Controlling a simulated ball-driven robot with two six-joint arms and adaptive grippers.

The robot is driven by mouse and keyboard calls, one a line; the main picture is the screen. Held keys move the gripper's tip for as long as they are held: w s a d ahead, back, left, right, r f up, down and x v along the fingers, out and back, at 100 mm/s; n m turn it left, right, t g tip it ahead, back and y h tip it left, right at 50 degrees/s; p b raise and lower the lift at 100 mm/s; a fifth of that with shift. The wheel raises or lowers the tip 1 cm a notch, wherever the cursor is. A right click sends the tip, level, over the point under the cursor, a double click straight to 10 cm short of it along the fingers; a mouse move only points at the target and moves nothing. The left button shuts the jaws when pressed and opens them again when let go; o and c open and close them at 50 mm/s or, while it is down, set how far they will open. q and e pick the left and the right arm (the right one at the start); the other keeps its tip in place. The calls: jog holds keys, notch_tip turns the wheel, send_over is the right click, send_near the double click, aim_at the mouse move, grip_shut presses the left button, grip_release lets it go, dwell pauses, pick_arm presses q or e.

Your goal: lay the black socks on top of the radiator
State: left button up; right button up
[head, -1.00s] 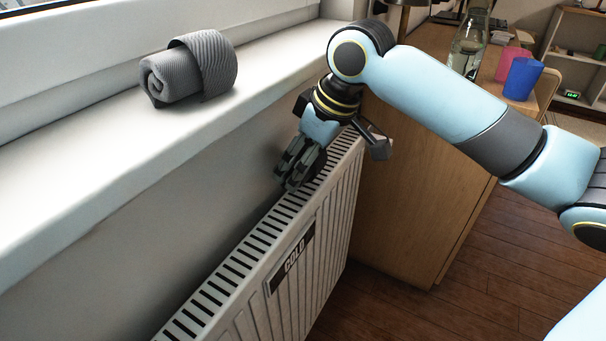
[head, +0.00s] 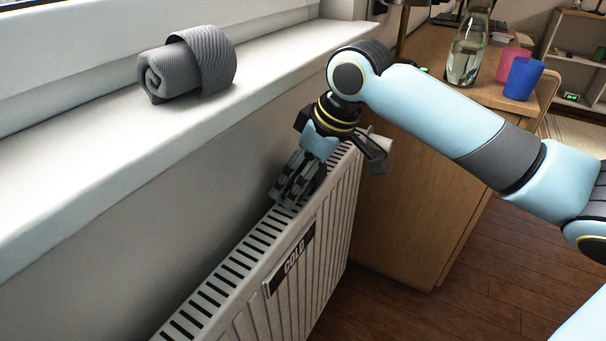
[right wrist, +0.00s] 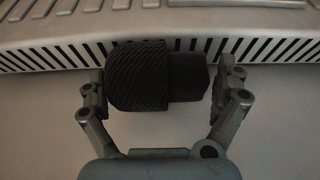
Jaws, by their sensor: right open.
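The black socks (right wrist: 150,77), a dark ribbed roll with a smoother end on the right, lie between the two fingers of my right gripper (right wrist: 165,90) in the right wrist view. That gripper is open, with a finger on each side of the roll. The socks overlap the edge of the slotted top of the radiator (right wrist: 50,55). In the head view my right gripper (head: 298,182) points down at the top of the white radiator (head: 285,240), and its fingers largely hide the socks. My left gripper is not in view.
A grey rolled pair of socks (head: 185,68) lies on the white windowsill (head: 120,130) above the radiator. A wooden cabinet (head: 415,200) stands beyond the radiator, with a bottle (head: 465,55), a blue cup (head: 523,78) and a pink cup (head: 511,62) on it.

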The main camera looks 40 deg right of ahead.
jog(key=p+v, duration=0.4)
jog(key=v, duration=0.8)
jog(key=shift+f, duration=0.1)
jog(key=s+a+f+m+h, duration=0.1)
jog(key=s+a+f, duration=0.2)
jog(key=s, duration=0.2)
jog(key=s+a+f+m+g, duration=0.1)
jog(key=s+a+f, duration=0.1)
jog(key=s, duration=0.3)
jog(key=s+a+f+h, duration=0.1)
jog(key=s+a+f, duration=0.2)
jog(key=s, duration=0.2)
notch_tip(320, 180, down, 25)
jog(key=s+d+g, duration=0.1)
jog(key=s+d, duration=0.1)
jog(key=d, duration=0.1)
jog(key=s+d+f+g, duration=0.1)
jog(key=s+f, duration=1.5)
jog(key=s, duration=0.2)
jog(key=shift+s+f+m, duration=0.2)
jog(key=shift+s+m, duration=0.05)
jog(key=shift+m, duration=0.15)
